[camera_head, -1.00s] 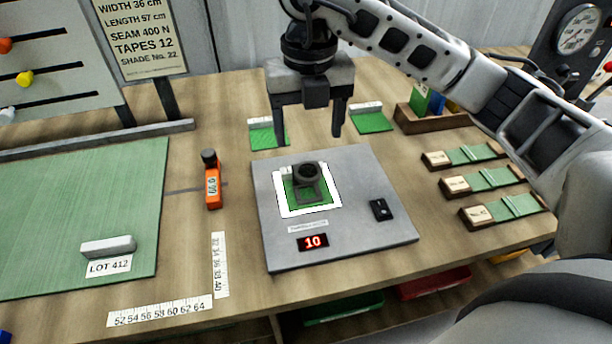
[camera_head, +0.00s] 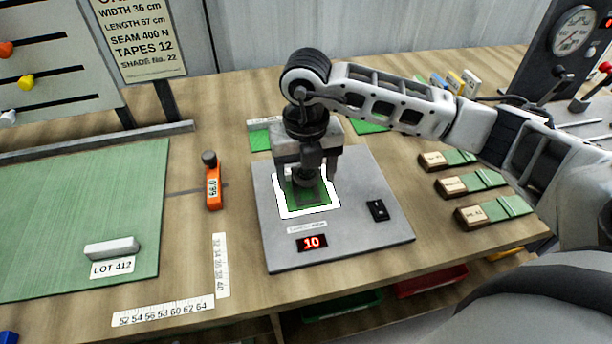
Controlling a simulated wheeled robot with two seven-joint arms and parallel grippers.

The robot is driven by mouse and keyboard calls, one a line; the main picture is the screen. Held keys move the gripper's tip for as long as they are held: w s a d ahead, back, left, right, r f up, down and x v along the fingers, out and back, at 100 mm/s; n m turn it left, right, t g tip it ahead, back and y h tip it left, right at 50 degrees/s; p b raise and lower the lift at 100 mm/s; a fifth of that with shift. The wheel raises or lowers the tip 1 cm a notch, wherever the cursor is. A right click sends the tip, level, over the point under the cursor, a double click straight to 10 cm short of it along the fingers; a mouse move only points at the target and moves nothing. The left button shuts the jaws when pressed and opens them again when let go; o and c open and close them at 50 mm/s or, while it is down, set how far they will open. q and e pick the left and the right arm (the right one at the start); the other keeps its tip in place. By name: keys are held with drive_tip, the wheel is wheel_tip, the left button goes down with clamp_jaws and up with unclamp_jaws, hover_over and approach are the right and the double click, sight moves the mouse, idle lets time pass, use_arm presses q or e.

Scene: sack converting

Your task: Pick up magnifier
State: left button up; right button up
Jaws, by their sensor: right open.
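The magnifier (camera_head: 306,196) is a dark folding piece on the green swatch (camera_head: 322,201) in the white square of the grey plate (camera_head: 275,247). Only its lower frame shows faintly; its round lens part is hidden behind my right gripper. My right gripper (camera_head: 306,180) is directly over the magnifier, pointing down, with its jaws open around or just above it. I cannot tell whether the fingers touch it. My left gripper is not in view.
The plate carries a red "10" display (camera_head: 312,243) and a black switch (camera_head: 377,210). An orange tool (camera_head: 213,184) lies left of it. Swatch cards (camera_head: 473,183) lie to the right. A green mat (camera_head: 80,210) with a pale block (camera_head: 111,247) fills the left.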

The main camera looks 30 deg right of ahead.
drive_tip(key=c, duration=1.1)
drive_tip(key=shift+c, duration=0.2)
drive_tip(key=shift+r, duration=0.15)
